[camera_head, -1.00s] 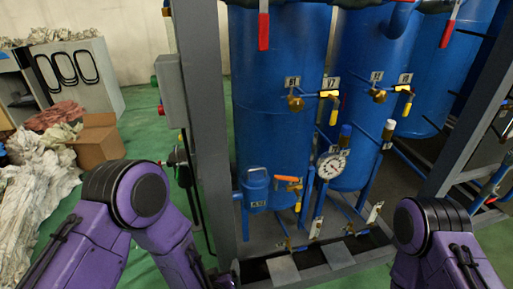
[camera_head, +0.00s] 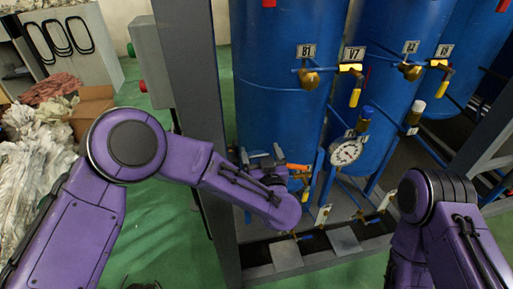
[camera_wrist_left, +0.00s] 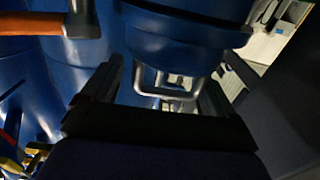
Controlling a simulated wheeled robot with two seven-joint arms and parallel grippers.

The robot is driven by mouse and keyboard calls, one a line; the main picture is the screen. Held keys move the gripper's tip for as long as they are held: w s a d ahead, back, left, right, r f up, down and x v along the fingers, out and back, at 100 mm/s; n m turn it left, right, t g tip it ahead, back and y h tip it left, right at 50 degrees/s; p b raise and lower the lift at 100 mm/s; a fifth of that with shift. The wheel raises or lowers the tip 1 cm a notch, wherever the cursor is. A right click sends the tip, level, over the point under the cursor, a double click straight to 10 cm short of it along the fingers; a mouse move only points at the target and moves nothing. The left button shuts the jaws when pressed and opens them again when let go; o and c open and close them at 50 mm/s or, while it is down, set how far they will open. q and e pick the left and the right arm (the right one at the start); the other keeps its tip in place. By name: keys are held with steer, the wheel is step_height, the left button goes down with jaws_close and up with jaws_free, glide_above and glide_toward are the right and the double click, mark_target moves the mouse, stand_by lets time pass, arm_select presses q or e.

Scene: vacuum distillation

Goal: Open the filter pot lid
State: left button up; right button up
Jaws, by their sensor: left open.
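My left gripper (camera_head: 262,156) is open at the front of the blue tanks. My left forearm hides most of the filter pot in the head view. In the left wrist view, the blue round filter pot (camera_wrist_left: 185,45) is just ahead of my open fingers (camera_wrist_left: 172,62). A pale metal loop handle (camera_wrist_left: 166,97) on it lies between the two fingers, which stand apart on either side of it. I cannot tell whether either finger touches it. My right gripper is out of view; only my right arm shows.
An orange valve handle (camera_head: 298,167) is close right of my left gripper; it also shows in the wrist view (camera_wrist_left: 30,24). A pressure gauge (camera_head: 346,151) and yellow-handled valves (camera_head: 355,97) are further right. A grey frame post (camera_head: 190,90) stands left.

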arm_select(q)
steer(key=shift+w+r, duration=0.1)
steer(key=shift+w, duration=0.1)
steer(key=shift+a, duration=0.1)
